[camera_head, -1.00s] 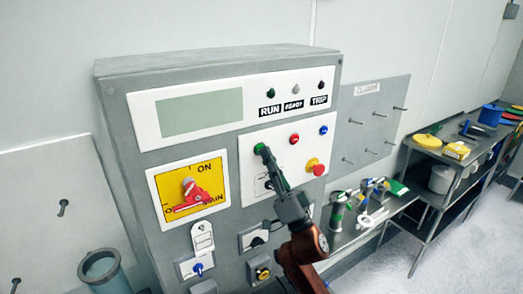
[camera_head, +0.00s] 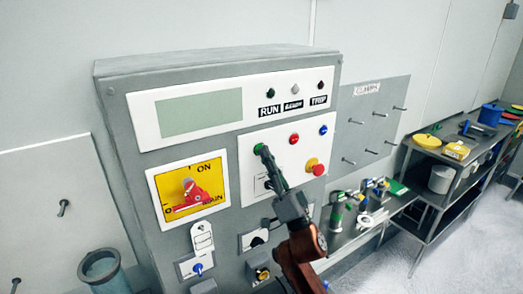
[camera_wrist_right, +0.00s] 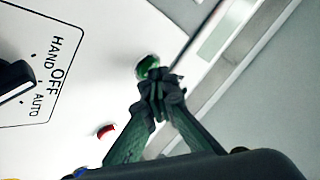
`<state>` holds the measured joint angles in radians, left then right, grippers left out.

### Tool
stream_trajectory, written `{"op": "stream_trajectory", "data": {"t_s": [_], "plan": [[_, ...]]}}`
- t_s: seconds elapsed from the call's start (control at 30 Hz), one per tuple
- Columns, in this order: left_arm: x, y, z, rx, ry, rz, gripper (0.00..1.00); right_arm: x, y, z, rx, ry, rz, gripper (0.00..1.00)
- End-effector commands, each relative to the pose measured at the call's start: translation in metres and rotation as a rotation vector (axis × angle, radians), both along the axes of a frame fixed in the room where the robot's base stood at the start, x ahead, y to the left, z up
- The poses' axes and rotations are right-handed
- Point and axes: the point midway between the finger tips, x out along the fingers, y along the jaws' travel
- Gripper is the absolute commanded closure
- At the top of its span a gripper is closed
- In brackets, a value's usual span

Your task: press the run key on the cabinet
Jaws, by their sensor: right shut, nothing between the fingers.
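The grey cabinet (camera_head: 115,150) fills the middle of the head view. On its white button panel a green key (camera_head: 258,148) sits at the upper left, and it also shows in the right wrist view (camera_wrist_right: 148,66). My right gripper (camera_head: 264,154) is shut and empty, its fingertips at the green key. In the right wrist view the fingertips (camera_wrist_right: 158,88) overlap the lower edge of the key; they look to be touching it, but whether it is pushed in I cannot tell. My left gripper is not in view.
A red button (camera_head: 294,138), a blue button (camera_head: 323,130) and a red knob on yellow (camera_head: 315,167) are close by on the panel. A red-handled switch (camera_head: 190,193) is at left. A black selector (camera_wrist_right: 14,80) shows in the wrist view.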

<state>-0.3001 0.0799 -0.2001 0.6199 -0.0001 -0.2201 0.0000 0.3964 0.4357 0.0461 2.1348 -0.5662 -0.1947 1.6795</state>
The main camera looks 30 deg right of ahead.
Motion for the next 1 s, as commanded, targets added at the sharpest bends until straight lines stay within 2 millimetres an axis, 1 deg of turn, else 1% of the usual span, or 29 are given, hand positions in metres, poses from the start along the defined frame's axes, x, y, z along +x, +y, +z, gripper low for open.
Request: {"op": "stream_trajectory", "data": {"t_s": [0.33, 0.67, 0.77, 1.0], "plan": [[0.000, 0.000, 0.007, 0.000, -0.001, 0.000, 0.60, -0.015, -0.001, 0.000, 0.001, 0.001, 0.000, 1.00], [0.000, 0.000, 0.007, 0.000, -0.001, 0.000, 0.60, -0.017, -0.001, -0.001, 0.001, 0.001, 0.000, 1.00], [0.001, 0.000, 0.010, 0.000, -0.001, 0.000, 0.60, -0.023, -0.002, -0.001, 0.001, 0.002, 0.000, 1.00], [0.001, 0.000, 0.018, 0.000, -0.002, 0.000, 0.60, -0.046, -0.004, 0.000, 0.001, 0.001, 0.000, 1.00]]}}
